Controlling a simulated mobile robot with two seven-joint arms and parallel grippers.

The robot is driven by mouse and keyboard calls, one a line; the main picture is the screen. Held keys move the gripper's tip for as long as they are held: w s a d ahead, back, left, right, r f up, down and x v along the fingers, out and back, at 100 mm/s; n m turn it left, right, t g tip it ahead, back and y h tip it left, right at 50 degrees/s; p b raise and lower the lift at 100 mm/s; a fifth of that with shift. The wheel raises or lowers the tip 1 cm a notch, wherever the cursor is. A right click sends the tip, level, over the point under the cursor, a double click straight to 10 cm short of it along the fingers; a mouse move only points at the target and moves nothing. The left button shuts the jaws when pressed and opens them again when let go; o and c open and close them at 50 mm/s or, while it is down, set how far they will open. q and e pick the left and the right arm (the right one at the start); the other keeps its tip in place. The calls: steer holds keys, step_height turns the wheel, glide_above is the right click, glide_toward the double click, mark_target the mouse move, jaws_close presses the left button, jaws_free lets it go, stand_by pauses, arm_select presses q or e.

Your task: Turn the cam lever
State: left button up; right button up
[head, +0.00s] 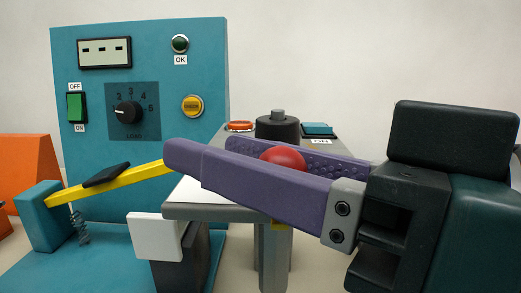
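My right gripper (215,152), with two long purple fingers, comes in from the right above a grey-topped stand. A red ball (283,157), perhaps the lever's knob, sits between its fingers. The near finger hides the ball's lower part, and I cannot tell whether both fingers touch it. A bit of yellow (279,225) shows just under the near finger; whether it joins the ball is hidden. A yellow bar (133,177) with a black pad slopes up rightward from a teal block (40,217); its right end meets the near fingertip in the picture. My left gripper is out of view.
A teal panel (205,60) with a dial, switch and buttons stands behind. On the stand (190,212) are a black knob (277,126), a red ring (239,126) and a teal button (318,128). A white plate (156,237) on a dark block is in front. An orange block (28,165) stands at left.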

jaws_close()
stand_by(1.1)
